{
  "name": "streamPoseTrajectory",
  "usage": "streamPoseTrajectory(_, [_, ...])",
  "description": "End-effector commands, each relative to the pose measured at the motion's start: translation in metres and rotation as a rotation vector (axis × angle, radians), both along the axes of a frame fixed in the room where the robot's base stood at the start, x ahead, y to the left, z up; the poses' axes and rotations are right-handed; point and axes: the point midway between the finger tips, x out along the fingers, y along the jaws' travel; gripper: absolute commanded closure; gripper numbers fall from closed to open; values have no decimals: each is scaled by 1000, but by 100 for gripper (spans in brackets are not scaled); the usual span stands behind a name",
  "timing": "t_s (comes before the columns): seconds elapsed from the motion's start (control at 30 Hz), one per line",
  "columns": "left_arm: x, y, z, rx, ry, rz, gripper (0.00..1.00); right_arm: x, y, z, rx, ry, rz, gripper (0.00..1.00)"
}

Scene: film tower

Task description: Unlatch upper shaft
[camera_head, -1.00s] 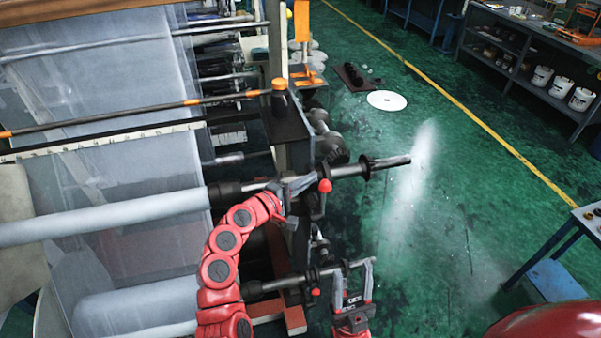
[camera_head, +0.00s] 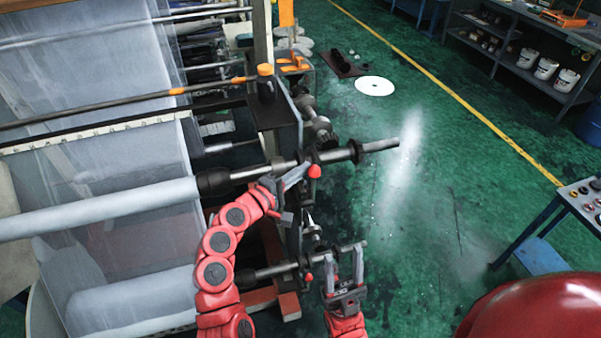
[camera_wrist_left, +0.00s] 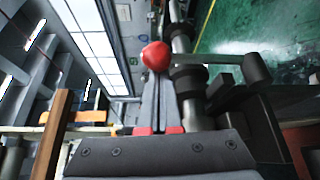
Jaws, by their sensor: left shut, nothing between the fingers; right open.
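The upper shaft (camera_head: 330,157) sticks out to the right from the film tower, with a dark collar near its bare end. A latch with a red knob (camera_head: 314,171) sits under it at the tower's side. My left gripper (camera_head: 300,174) is shut and empty, its fingertips close beside this knob. In the left wrist view the red knob (camera_wrist_left: 156,56) appears at the tips of the closed fingers; I cannot tell whether they touch. My right gripper (camera_head: 345,250) is open and low, near the outer end of the lower shaft (camera_head: 278,269). Its fingers are upright and apart.
A lower red knob (camera_head: 309,278) sits by the lower shaft. Film rolls and the tower frame (camera_head: 262,50) fill the left. A white disc (camera_head: 375,86) lies on the green floor. A blue-legged table (camera_head: 535,225) stands at right; the floor between is clear.

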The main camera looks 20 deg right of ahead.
Motion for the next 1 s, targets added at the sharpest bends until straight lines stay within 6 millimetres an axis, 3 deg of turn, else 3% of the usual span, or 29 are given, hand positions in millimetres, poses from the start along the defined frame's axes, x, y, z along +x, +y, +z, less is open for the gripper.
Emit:
streamPoseTrajectory(0.27, [-6, 0, -3, 1, -52, 2, 100, 0, 0, -20, 0, 0, 0, 50])
streamPoseTrajectory(0.47, [-17, -1, -10, 3, -142, -1, 100, 0, 0, -54, 0, 0, 0, 50])
streamPoseTrajectory(1.0, [-69, -2, -32, 19, -629, 0, 100, 0, 0, -225, 0, 0, 0, 50])
